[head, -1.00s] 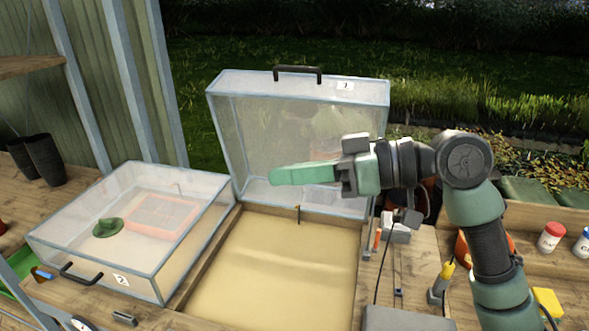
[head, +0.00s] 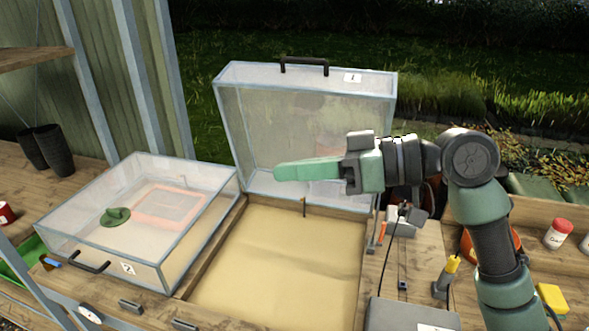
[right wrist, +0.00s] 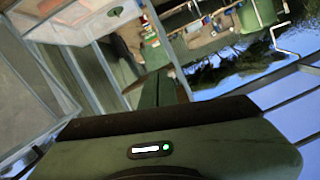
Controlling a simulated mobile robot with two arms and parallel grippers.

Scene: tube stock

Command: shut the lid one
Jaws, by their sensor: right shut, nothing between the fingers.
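The lid labelled 1 (head: 285,135) is a clear box-shaped lid with pale edges and a black handle (head: 304,62) on top. It stands open, upright at the back of the sand bed (head: 275,255). My right gripper (head: 278,173) has its green fingers shut and empty, pointing left. In the head view it overlaps the lower part of the lid; I cannot tell whether it touches it. In the right wrist view the gripper's dark body fills the bottom, and clear panels with pale frames show at the left. My left gripper is not in view.
A second clear lid labelled 2 (head: 190,240) lies closed at the left, with a green object (head: 115,216) and a pink-red outline visible on or through it. A grey box (head: 412,316), a yellow-topped tool (head: 452,265) and a red-capped jar (head: 558,234) stand at the right.

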